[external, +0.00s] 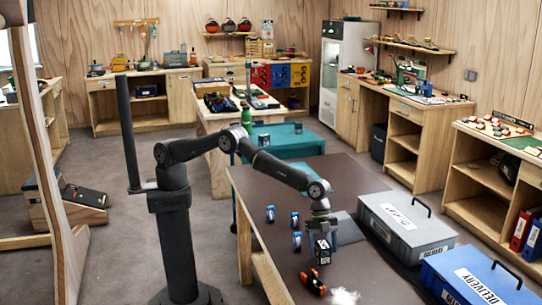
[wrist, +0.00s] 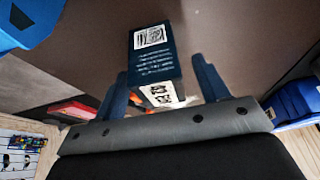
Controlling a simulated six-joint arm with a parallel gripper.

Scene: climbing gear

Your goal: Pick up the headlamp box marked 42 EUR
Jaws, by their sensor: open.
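A dark blue box (wrist: 155,55) with a white printed label stands between the fingers of my gripper (wrist: 158,68) in the wrist view. A second white label with large dark characters shows on its nearer face, tilted and too small to read surely. In the external view my gripper (external: 321,222) points down over the table, and the dark box (external: 322,250) shows right at its fingers. The fingers are open, one on each side of the box. I cannot tell whether either finger touches it.
Several small blue-and-white items (external: 296,240) stand left of my gripper on the dark table (external: 375,280). An orange and black object (external: 312,283) and a white patch (external: 344,297) lie nearer the front. A grey lidded case (external: 405,225) and a blue case (external: 475,280) stand at right.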

